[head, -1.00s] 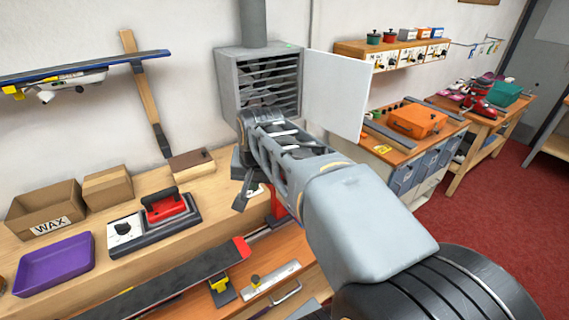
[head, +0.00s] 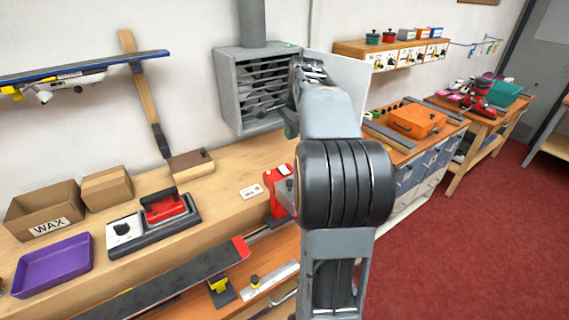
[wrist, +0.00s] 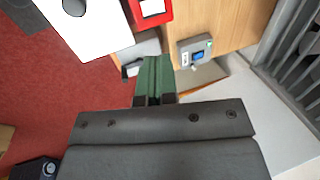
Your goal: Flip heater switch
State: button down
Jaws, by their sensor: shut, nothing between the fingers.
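The heater, a grey louvred box (head: 235,95), hangs on the wall at the back with a duct above it and a pale door open to its right. Its slats also show at the right of the wrist view (wrist: 288,62). A small grey switch box with a blue rocker (wrist: 197,52) shows in the wrist view; in the head view I cannot make it out behind my arm. My gripper (wrist: 156,58) has green fingers, shut and empty, pointing left of the switch box and apart from it in that view.
A red vise-like part (head: 277,190) stands at the bench front by my arm. The bench between card and heater is clear.

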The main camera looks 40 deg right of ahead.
aim_at(286, 171)
jog(key=p+x, duration=0.2)
jog(key=x, duration=1.1)
jog(key=shift+w+f, duration=0.1)
jog(key=shift+f, duration=0.3)
jog(key=shift+a+f, duration=0.1)
jog(key=shift+f, duration=0.2)
jog(key=shift+s+f+b, duration=0.2)
jog(key=shift+s+b, duration=0.05)
jog(key=shift+b, duration=0.1)
jog(key=shift+s, duration=0.5)
jog(key=shift+r, duration=0.1)
